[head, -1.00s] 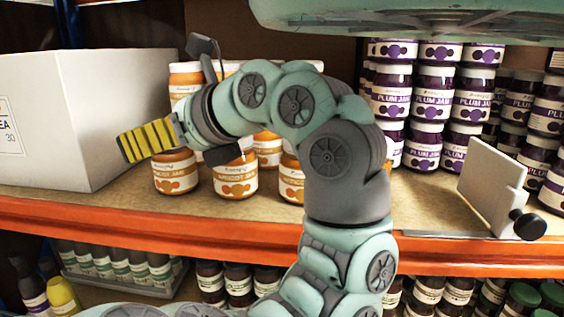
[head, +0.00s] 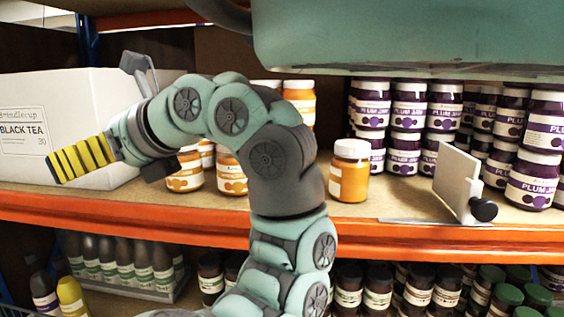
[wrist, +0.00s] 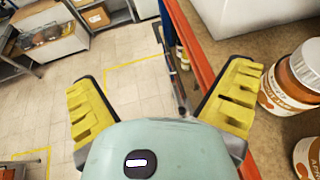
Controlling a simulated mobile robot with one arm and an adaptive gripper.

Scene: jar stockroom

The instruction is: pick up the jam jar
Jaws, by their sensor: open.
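Several apricot jam jars with orange contents and white lids stand on the shelf behind my arm. Others (head: 186,172) are partly hidden by my arm. Plum jam jars (head: 403,150), dark purple, are stacked at the right. My gripper (head: 82,158) has yellow ribbed fingers and points left, in front of the white box, clear of the jars. In the wrist view my gripper (wrist: 165,85) is open and empty, over the floor; an apricot jar (wrist: 292,80) is at the right.
A white Black Tea box (head: 60,110) stands at the left of the shelf. A pale upright divider (head: 457,182) with a black knob stands at the front right. The orange shelf beam (head: 400,238) runs below. Bottles and dark jars fill the lower shelf.

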